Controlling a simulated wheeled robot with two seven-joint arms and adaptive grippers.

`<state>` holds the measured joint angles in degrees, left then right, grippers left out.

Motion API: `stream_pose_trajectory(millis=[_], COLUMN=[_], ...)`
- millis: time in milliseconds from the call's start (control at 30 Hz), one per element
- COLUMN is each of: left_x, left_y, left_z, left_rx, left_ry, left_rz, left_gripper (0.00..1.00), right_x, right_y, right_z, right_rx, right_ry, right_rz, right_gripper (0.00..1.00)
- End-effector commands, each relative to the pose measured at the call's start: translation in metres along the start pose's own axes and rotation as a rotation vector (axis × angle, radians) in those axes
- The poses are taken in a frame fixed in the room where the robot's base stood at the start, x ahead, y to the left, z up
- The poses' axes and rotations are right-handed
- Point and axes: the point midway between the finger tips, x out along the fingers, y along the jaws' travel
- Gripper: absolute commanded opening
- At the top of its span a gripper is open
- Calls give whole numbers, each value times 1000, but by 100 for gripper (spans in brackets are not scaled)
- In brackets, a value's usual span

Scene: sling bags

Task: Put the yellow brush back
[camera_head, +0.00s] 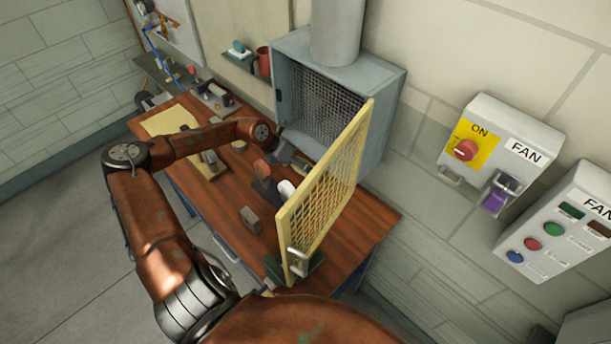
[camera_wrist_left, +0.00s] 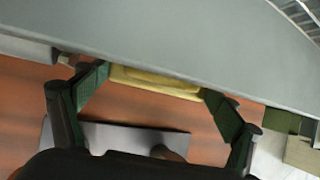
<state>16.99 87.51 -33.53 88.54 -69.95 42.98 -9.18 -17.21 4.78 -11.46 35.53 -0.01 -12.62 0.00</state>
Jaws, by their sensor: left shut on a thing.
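My left gripper (camera_head: 298,160) is over the bench at the lower left corner of the grey fan box. In the left wrist view its two green fingers (camera_wrist_left: 155,98) are on either side of a yellow piece (camera_wrist_left: 155,82), which I take to be the yellow brush. The gripper is shut on it. The grey box edge (camera_wrist_left: 190,45) covers part of the yellow piece. In the head view I cannot make the brush out clearly. My right gripper is not in view.
The yellow mesh door (camera_head: 325,190) of the grey fan box (camera_head: 388,100) stands open over the wooden bench (camera_head: 350,240). Several small tools and blocks, such as a grey block (camera_head: 250,219), are on the bench. Fan switch boxes (camera_head: 500,150) are on the wall at right.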

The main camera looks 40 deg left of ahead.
Motion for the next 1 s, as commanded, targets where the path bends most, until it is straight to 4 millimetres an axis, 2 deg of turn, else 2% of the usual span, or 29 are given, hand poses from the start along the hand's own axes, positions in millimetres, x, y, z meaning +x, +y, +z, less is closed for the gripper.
stream_pose_trajectory(millis=[233, 633, 800, 1000], left_x=[19, 19, 38, 44], left_y=[-1, -16, -6, -4], left_z=[-8, 0, -14, -16], left_rx=[1, 107, 104, 106], left_ry=[1, 105, 118, 115], left_rz=[-2, 236, 257, 257], left_gripper=[67, 67, 67, 67], right_x=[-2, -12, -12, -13], right_y=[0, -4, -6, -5], right_z=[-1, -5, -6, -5], right_rx=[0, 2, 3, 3], right_ry=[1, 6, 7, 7], right_rz=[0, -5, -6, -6], right_gripper=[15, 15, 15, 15])
